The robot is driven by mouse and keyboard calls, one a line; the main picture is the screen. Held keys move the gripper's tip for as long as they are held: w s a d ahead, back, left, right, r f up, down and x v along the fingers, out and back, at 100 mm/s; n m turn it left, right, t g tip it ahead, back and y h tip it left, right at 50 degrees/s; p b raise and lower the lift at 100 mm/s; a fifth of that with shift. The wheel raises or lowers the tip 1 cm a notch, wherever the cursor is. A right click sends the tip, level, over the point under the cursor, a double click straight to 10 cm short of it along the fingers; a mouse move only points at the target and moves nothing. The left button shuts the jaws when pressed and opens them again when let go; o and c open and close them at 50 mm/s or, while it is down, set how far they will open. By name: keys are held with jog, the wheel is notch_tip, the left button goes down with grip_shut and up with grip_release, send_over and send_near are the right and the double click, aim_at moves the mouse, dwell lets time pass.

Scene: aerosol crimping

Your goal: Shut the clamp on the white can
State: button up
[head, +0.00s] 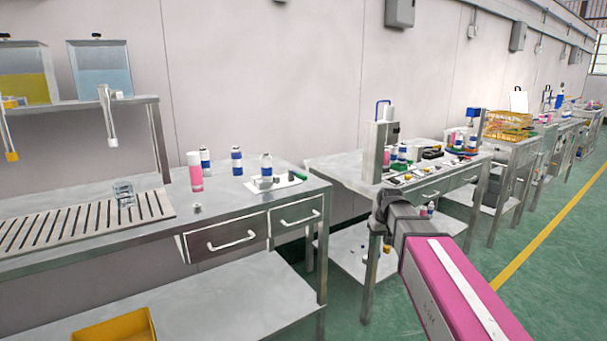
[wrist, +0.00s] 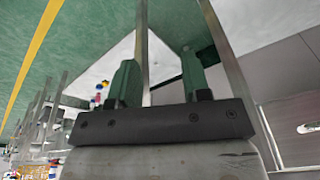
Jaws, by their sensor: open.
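A grey upright stand (head: 372,150) with a blue handle (head: 383,103) on top is on the second table; it may be the clamp, but it is too small to tell whether it is open or shut.
The second table (head: 330,166) holds many small items. The nearer table (head: 232,203) bears a pink bottle (head: 196,172), several blue-and-white bottles and a glass (head: 123,193). A yellow bin (head: 115,328) is on its lower shelf. Green floor (head: 490,245) is open on the right.

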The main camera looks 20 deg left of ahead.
jog(key=w+a+r+n+y, duration=0.1)
jog(key=w+a+r+n, duration=0.25)
jog(key=a+r, duration=1)
jog(key=n+t+y, duration=0.1)
jog(key=n, duration=0.1)
send_near(302, 175)
jog(key=x, duration=0.9)
jog(key=shift+w+a, duration=0.1)
grip_shut()
